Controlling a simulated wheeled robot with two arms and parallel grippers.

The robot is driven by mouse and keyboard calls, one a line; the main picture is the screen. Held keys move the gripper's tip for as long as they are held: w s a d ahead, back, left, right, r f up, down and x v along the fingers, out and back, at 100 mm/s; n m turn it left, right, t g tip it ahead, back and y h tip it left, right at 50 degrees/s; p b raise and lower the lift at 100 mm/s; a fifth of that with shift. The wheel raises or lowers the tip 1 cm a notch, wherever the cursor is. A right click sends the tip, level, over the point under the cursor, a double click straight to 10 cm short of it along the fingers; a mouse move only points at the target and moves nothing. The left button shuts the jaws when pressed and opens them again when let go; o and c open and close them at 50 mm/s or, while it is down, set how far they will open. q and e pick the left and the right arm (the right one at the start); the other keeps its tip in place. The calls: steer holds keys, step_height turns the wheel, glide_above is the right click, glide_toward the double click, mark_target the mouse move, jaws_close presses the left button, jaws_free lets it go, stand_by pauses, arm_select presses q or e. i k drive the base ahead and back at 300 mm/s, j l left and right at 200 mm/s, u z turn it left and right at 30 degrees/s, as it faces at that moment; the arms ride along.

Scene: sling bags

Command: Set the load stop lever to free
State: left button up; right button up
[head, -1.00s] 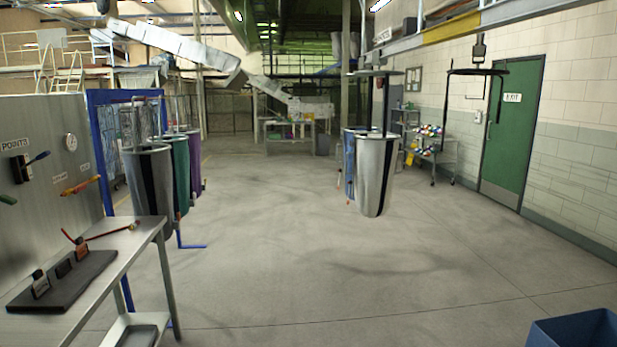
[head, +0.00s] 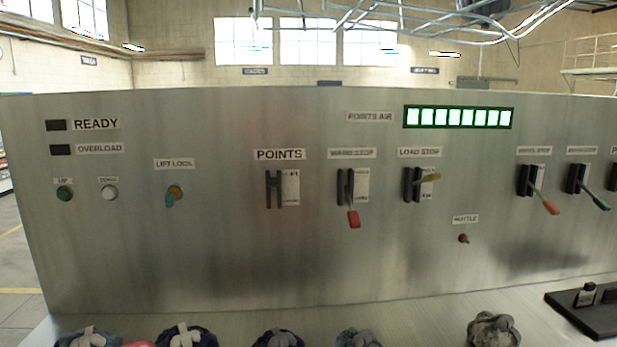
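The load stop lever (head: 430,178) has a yellow handle that sticks out to the right from a dark slotted bracket. It sits under the label LOAD STOP (head: 419,152) on an upright metal panel. A small white plate beside the slot carries lettering too small to read, and the handle covers part of it. Neither of my grippers is in view.
To its left are a red-handled lever (head: 353,218) and an empty-looking POINTS slot (head: 272,189). To its right are an orange-handled lever (head: 550,207) and a green-handled one (head: 600,202). Several dark bundles (head: 278,338) lie along the bottom edge.

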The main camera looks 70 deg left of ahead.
mark_target(431, 177)
steer(key=u, duration=1.45)
